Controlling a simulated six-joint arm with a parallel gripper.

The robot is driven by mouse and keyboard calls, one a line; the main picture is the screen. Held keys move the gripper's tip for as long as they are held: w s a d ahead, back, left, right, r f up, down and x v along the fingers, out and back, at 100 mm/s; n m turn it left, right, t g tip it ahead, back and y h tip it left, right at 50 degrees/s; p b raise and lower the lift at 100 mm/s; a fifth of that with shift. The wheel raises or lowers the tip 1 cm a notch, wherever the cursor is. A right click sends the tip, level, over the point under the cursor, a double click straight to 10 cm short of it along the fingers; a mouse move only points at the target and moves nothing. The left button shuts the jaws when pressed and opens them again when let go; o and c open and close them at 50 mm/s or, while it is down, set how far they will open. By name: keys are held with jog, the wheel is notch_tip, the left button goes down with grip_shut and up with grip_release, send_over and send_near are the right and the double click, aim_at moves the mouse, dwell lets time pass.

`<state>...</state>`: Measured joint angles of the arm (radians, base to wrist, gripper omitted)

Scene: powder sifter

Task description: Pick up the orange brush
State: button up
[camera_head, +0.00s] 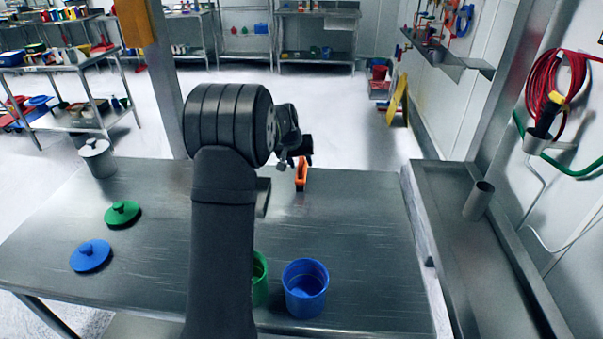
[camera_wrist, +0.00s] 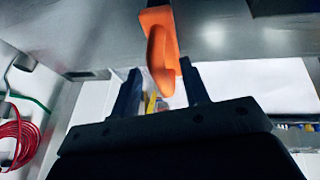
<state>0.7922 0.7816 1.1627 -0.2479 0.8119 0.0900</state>
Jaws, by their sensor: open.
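The orange brush (camera_head: 301,174) stands on the metal table toward its far edge in the head view. In the wrist view the orange brush (camera_wrist: 160,50) hangs down into the picture from the top, its handle end between the two dark fingers. My gripper (camera_wrist: 160,88) is open, with a finger on each side of the brush and a visible gap beside it. In the head view my gripper (camera_head: 300,152) is just above and behind the brush, partly hidden by my wrist. The lower part of the brush is hard to make out.
On the table (camera_head: 360,240) are a blue cup (camera_head: 305,288), a green cup (camera_head: 260,278) partly behind my arm, a green lid (camera_head: 122,213), a blue lid (camera_head: 91,256) and a grey lidded pot (camera_head: 98,157). The table is clear right of the brush. A metal trough (camera_head: 470,260) runs along the right.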

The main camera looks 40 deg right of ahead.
jog(key=shift+x, duration=0.85)
grip_shut()
jog(key=shift+r, duration=0.15)
jog(key=shift+r, duration=0.35)
jog(key=r, duration=0.3)
jog(key=shift+s+r, duration=0.25)
jog(key=shift+r, duration=0.1)
jog(key=s+d+r, duration=0.2)
jog(key=s+r, duration=0.4)
jog(key=s, duration=0.5)
jog(key=shift+d+r, duration=0.15)
jog(key=shift+r, duration=0.05)
